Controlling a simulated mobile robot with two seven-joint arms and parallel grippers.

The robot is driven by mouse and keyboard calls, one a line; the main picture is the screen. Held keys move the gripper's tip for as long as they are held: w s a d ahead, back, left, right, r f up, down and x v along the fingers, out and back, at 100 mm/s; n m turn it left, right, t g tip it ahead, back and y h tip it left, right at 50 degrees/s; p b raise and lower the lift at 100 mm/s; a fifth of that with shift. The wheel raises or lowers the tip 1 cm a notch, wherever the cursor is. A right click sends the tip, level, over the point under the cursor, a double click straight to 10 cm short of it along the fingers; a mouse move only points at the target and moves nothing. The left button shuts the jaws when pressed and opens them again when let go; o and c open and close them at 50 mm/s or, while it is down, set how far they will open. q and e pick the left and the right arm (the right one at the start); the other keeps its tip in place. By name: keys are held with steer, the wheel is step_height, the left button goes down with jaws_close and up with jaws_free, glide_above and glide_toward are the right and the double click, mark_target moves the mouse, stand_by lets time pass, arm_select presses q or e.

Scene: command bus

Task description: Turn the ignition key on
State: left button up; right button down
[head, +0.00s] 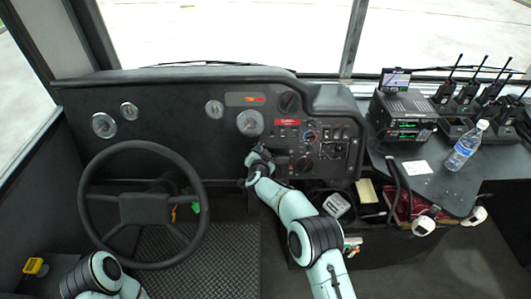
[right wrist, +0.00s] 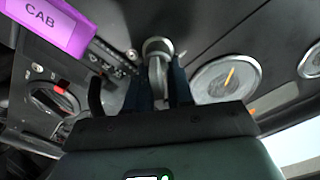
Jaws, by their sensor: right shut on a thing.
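My right gripper (head: 257,158) is at the lower part of the dark dashboard, to the right of the steering wheel. In the right wrist view, its two dark fingers (right wrist: 160,88) are shut on the ignition key (right wrist: 157,66), a grey metal piece. The key sits at a round metal ignition switch (right wrist: 157,46) in the panel. In the head view the gripper hides the key. Whether the key is turned cannot be told. Of my left arm only links show at the bottom left; its gripper is not in view.
The steering wheel (head: 143,205) is left of my right gripper. A round gauge (right wrist: 226,78) and a panel with a red-marked knob (right wrist: 48,98) flank the key. Radios (head: 403,115) and a water bottle (head: 466,146) stand on the right console.

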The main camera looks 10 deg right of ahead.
stand_by(0.3)
steer(key=c, duration=1.2)
jaws_free()
steer(key=shift+c, duration=0.2)
steer(key=v, duration=1.3)
steer(key=shift+s+b, duration=0.25)
steer(key=shift+b, duration=0.15)
steer(key=shift+a, duration=0.1)
